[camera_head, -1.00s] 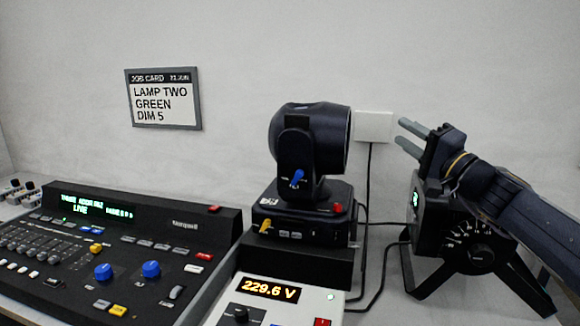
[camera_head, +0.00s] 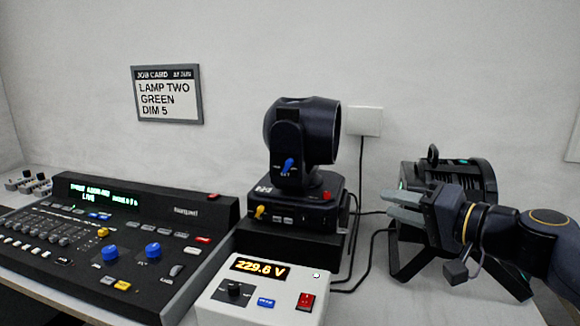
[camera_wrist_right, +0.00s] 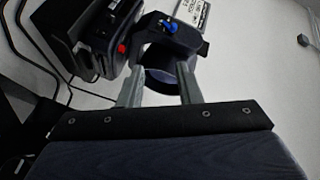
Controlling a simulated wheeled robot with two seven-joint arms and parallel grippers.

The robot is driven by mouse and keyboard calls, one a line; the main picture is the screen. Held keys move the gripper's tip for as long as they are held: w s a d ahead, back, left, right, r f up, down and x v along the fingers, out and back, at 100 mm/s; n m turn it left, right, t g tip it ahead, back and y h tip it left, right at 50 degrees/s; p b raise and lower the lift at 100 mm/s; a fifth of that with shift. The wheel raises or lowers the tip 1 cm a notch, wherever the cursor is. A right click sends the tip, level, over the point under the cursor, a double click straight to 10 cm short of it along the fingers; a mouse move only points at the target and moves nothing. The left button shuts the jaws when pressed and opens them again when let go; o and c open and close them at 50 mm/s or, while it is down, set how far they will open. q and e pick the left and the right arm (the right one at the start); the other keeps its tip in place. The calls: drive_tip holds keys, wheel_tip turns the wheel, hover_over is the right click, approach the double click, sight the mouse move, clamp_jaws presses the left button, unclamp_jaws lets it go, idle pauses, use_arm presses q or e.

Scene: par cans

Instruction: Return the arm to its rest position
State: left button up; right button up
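My right gripper (camera_head: 394,205) is in front of the black par can (camera_head: 470,175) on its stand at the right, with its fingers pointing left. In the right wrist view, the right gripper's (camera_wrist_right: 160,88) two grey fingers are apart with nothing between them. The moving-head lamp (camera_head: 305,130) stands left of the gripper, apart from it; the moving-head lamp (camera_wrist_right: 170,45) also shows beyond the fingertips in the wrist view. My arm and gripper hide part of the par can. My left gripper is out of view.
A lighting console (camera_head: 150,220) fills the left of the bench. A white power box (camera_head: 225,290) reading 229.6 V stands front centre. Black cables run between the lamp and par can. A job card (camera_head: 168,95) reading "LAMP TWO GREEN DIM 5" hangs on the wall.

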drive_tip(key=s+d+f+n+g+h, duration=0.25)
drive_tip(key=s+f+g+h, duration=0.45)
drive_tip(key=s+f, duration=1.9)
wheel_tip(320, 180, up, 16)
drive_tip(key=p, duration=1.5)
drive_tip(key=shift+w+a+f+p, duration=0.15)
drive_tip(key=shift+w+a+p, duration=0.1)
drive_tip(key=shift+w+p, duration=0.15)
